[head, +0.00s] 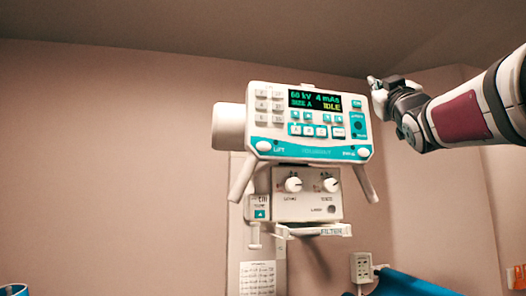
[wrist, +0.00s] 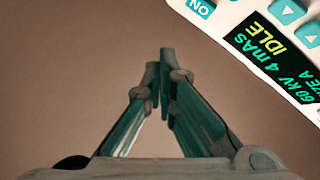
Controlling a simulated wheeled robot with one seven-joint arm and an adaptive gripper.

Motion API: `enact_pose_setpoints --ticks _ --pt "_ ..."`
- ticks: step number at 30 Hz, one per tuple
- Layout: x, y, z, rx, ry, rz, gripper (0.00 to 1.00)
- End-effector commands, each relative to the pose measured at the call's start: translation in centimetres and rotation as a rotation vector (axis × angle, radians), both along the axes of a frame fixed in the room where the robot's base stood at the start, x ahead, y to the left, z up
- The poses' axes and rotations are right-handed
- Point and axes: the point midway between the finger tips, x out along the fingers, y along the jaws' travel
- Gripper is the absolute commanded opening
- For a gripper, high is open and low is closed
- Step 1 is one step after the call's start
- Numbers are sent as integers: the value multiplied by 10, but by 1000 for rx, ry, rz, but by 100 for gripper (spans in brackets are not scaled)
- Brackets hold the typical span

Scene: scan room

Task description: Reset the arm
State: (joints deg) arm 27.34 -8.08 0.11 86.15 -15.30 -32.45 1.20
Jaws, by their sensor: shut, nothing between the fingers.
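My gripper (head: 375,84) is at the upper right of the head view, beside the top right corner of the control panel (head: 308,152). In the wrist view my gripper (wrist: 160,85) is shut and empty, its fingertips together against the plain wall. The arm comes in from the right edge of the head view. The panel is a white and teal unit whose screen (head: 314,101) reads 60 kV, 4 mAs and IDLE. Part of the panel (wrist: 215,20) also shows at the upper right of the wrist view. I cannot tell whether the gripper touches the panel.
A lower box with two white knobs (head: 307,186) and a filter tray (head: 318,231) hang under the panel. A wall outlet (head: 362,267) and a blue surface (head: 405,284) are at the lower right. The wall to the left is clear.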

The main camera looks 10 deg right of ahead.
Motion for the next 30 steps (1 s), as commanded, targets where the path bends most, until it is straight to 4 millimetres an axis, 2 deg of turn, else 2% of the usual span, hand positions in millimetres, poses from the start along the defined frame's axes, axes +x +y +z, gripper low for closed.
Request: enact_pose_setpoints --ticks 20,23,25,29,30 --pt "1 1 -4 9 13 2 0" --pt "6 7 -25 59 82 12 0" --pt "11 14 -56 123 176 23 0" --pt "14 36 -138 261 409 47 0" --pt "12 44 -165 299 482 55 0"
